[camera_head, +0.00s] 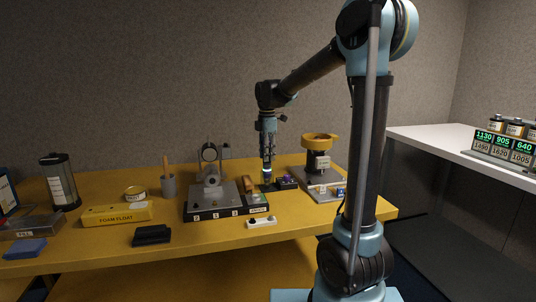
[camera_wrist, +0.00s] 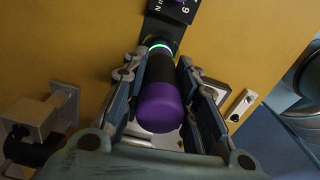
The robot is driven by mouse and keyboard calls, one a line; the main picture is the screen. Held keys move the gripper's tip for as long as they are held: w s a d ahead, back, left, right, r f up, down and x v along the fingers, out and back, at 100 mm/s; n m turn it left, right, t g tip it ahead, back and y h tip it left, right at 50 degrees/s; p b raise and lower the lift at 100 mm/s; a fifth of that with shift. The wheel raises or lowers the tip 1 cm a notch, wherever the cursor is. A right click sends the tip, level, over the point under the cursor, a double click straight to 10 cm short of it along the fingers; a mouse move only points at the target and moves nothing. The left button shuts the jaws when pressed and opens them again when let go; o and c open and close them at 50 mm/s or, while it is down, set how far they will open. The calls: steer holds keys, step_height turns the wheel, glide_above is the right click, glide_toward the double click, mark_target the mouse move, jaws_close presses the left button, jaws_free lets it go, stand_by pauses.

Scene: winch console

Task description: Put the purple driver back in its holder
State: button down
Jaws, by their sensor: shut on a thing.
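The purple driver (camera_wrist: 160,108) is in my gripper, with its purple end cap towards the wrist camera, a black body behind it and a green-lit ring farther down. My gripper (camera_wrist: 158,72) is shut on its body, one finger along each side; in the head view my gripper (camera_head: 267,162) points straight down over the table. A dark block with white markings (camera_wrist: 181,10), probably the holder, lies just beyond the ring. In the head view a low black block (camera_head: 287,184) with a purple detail sits just right of the driver. The driver's tip is hidden; I cannot tell whether it is seated.
The yellow table (camera_head: 110,240) carries a grey winch console (camera_head: 212,196) left of my gripper and a stand with a yellow funnel-like top (camera_head: 320,141) to the right. A small white strip (camera_head: 261,222) lies in front. A yellow foam float box (camera_head: 117,215) is farther left.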

steer(key=shift+f, duration=0.3)
steer(key=c, duration=1.2)
jaws_free()
steer(key=shift+r, duration=0.1)
